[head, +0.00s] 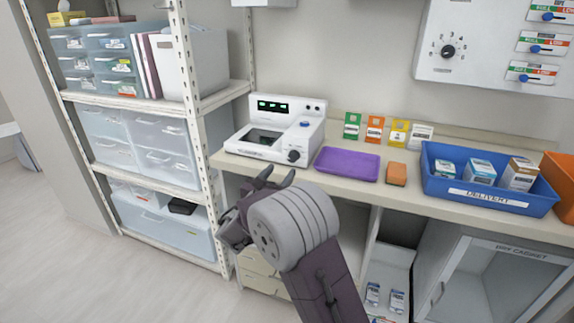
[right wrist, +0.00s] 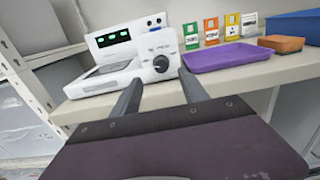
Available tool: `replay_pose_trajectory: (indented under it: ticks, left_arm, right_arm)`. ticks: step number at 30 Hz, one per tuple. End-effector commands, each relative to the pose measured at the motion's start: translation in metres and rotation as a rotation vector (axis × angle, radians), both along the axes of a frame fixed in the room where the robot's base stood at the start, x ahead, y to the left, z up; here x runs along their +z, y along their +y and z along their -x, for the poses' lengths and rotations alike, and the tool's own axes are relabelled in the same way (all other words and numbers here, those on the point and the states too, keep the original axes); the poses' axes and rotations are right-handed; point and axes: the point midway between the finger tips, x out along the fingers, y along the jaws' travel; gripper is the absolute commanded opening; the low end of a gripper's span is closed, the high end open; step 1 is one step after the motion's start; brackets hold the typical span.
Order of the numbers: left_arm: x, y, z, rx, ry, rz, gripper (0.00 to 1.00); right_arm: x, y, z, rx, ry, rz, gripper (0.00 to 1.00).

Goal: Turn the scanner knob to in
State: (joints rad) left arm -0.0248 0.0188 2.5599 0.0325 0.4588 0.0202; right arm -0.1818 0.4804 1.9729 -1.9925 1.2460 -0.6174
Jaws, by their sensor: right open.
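The white scanner (head: 276,130) stands on the left end of the counter, with a lit green display and a flat dark window. Its black knob (head: 293,156) is on the front right corner; the knob also shows in the right wrist view (right wrist: 161,63). The setting the knob points to is too small to read. My right gripper (head: 278,178) is in front of and below the scanner, apart from it. In the right wrist view its two fingers (right wrist: 160,92) are spread, with the knob beyond and between them. Nothing is held. My left gripper is not in view.
Right of the scanner lie a purple tray (head: 347,164) and an orange sponge (head: 397,174). Several small boxes stand behind them. A blue delivery bin (head: 488,195) is further right. A metal shelf (head: 185,60) with drawers stands left. A wall panel (head: 480,60) has another knob.

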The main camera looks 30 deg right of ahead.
Motion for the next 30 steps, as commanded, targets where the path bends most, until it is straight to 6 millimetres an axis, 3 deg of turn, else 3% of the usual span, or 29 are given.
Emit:
replay_pose_trajectory:
  ticks: [10, 21, 22, 27, 30]
  left_arm:
    - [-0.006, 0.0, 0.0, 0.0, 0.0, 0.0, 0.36]
    - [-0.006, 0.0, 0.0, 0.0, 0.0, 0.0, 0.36]
    - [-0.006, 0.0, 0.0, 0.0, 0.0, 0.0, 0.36]
    - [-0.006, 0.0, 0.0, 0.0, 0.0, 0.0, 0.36]
    - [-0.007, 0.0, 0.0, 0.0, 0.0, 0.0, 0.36]
  right_arm:
    - [-0.001, -0.053, -0.043, -0.004, 0.0, 0.001, 0.52]
    - [0.0, -0.062, -0.052, -0.001, 0.001, 0.001, 0.52]
    - [0.0, -0.062, -0.052, -0.001, 0.001, 0.001, 0.49]
    - [0.0, -0.062, -0.052, -0.001, 0.001, 0.001, 0.02]
    - [0.0, -0.062, -0.052, -0.001, 0.0, 0.0, 0.0]
